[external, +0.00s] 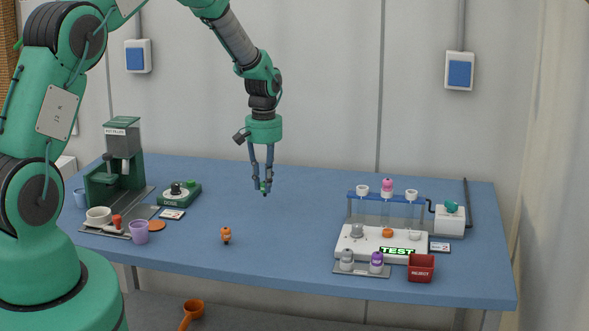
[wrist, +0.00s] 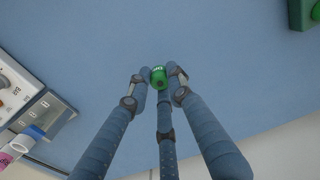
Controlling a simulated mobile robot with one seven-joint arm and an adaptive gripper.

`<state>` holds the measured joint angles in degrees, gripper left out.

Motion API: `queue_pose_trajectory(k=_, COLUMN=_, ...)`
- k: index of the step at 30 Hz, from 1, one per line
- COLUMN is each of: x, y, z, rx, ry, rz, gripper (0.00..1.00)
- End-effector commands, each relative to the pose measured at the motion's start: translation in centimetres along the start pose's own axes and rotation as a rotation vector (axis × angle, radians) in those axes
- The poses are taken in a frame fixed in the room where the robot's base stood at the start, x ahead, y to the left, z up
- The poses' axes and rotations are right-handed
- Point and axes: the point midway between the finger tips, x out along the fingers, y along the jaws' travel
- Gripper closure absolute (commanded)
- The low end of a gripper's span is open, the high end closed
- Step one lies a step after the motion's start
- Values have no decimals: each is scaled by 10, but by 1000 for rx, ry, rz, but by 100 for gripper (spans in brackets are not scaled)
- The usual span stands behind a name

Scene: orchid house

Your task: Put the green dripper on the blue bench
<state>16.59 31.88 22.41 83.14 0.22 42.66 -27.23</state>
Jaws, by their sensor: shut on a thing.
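The green dripper (wrist: 158,77) is a small green piece held between the fingertips of my gripper (wrist: 159,84) in the wrist view. In the external view my gripper (external: 263,187) points down above the middle of the blue bench (external: 300,200), and only a bit of the green dripper (external: 264,188) shows between the fingers. My gripper is shut on it. I cannot tell the exact height of the dripper over the bench top.
An orange dripper (external: 226,235) stands in front. At left are a dark green machine (external: 122,160), a green doser (external: 180,195) and a purple cup (external: 139,231). At right are a white test station (external: 380,243) and a red reject bin (external: 421,267). The bench's middle is clear.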

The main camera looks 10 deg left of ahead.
Motion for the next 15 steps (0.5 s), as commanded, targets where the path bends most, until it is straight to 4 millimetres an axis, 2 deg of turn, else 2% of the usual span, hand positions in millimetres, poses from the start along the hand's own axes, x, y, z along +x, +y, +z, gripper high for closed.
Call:
queue_pose_trajectory(k=5, x=3, y=0, z=0, rx=0, ry=-1, rz=0, gripper=94)
queue_pose_trajectory(k=15, x=34, y=0, z=1, rx=0, ry=-1, rz=-1, gripper=94)
